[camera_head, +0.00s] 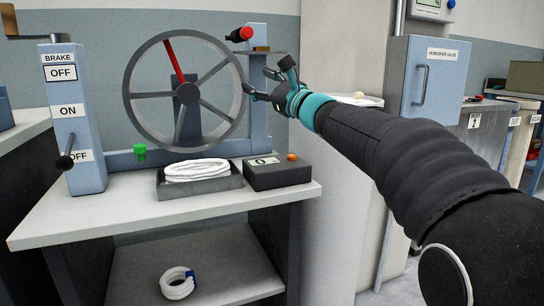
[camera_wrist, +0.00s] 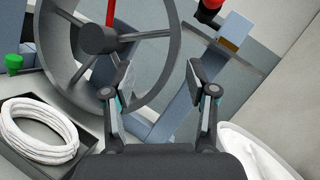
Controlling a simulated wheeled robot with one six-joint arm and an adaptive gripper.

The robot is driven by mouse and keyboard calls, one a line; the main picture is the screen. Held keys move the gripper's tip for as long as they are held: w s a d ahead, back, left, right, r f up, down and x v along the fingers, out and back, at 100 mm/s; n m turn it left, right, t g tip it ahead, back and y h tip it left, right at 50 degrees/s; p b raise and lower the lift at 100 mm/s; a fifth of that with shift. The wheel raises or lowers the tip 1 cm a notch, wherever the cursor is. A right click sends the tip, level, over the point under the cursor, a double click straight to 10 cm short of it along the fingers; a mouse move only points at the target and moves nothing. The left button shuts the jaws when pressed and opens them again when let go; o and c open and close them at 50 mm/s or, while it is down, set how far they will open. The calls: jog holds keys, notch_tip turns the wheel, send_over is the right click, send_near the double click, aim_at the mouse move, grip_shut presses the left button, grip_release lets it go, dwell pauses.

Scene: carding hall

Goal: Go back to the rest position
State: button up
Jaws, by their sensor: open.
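My gripper (camera_head: 268,84) is open and empty, held out in front of the right side of the spoked wheel and its blue post. In the wrist view the two fingers of my gripper (camera_wrist: 162,85) stand apart with nothing between them. The grey wheel (camera_head: 133,72) has one red spoke (camera_head: 173,60) pointing up and slightly left. The wheel also shows in the wrist view (camera_wrist: 60,50), behind the left finger. Whether a finger touches the wheel or post cannot be told.
The bench (camera_head: 110,215) carries a tray (camera_head: 228,184) of white coiled sliver (camera_head: 197,170), a dark box (camera_head: 280,178) with an orange button, and a blue brake post (camera_head: 88,120) with a lever. A red-tipped part (camera_head: 240,34) tops the right post. A humidifier cabinet (camera_head: 425,100) stands right.

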jog(key=s+d+f+n+g+h+p, duration=0.1)
jog(key=s+f+n+g+h, duration=0.25)
jog(key=s+f+n, duration=0.65)
jog(key=s+d+f+n+g+h+p, duration=0.1)
jog(key=s+f+n+g+h, duration=0.3)
jog(key=f, duration=0.9)
jog(key=s+d+f+n+h+p, duration=0.1)
jog(key=s+d+n+h+p, duration=0.1)
jog(key=s+d, duration=0.3)
jog(key=s+d+f+n+g+h+p, duration=0.1)
jog(key=s+d, duration=0.5)
jog(key=s, duration=0.6)
jog(key=s+d+f+n+g+h+p, duration=0.1)
jog(key=s+d+f+n+h+p, duration=0.2)
jog(key=s, duration=0.5)
jog(key=d+h+p, duration=0.1)
jog(key=d, duration=0.1)
jog(key=shift+s+d+f+h+p, duration=0.15)
jog(key=shift+d+h+p, duration=0.15)
jog(key=shift+h+p, duration=0.1)
